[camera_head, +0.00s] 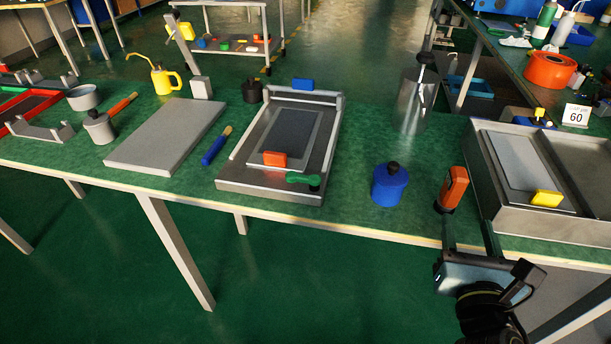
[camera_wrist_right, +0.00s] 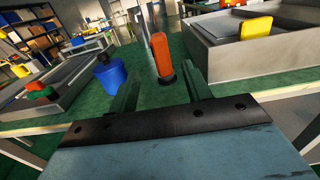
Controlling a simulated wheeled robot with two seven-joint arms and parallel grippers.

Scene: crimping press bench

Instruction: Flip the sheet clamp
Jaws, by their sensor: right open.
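My right gripper (camera_head: 468,222) is open at the front edge of the bench, its two fingers pointing forward over the green top. An upright orange handle on a dark round base (camera_head: 453,188) stands just ahead of the fingers. In the right wrist view this orange handle (camera_wrist_right: 161,55) shows between and beyond the open fingers (camera_wrist_right: 160,88), with nothing visibly gripped. The metal fixture (camera_head: 228,187) in the middle holds a sheet, with an orange block (camera_head: 275,159) and a green lever (camera_head: 303,179) at its near end. Which part is the sheet clamp I cannot tell for sure. My left gripper is not in view.
A blue pot with a dark knob (camera_head: 389,186) stands left of the orange handle. A metal tray (camera_head: 488,192) with a yellow block (camera_head: 546,198) lies close on the right. A steel canister (camera_head: 412,103) stands behind. A grey plate (camera_head: 165,135) and blue-handled tool (camera_head: 213,151) lie left.

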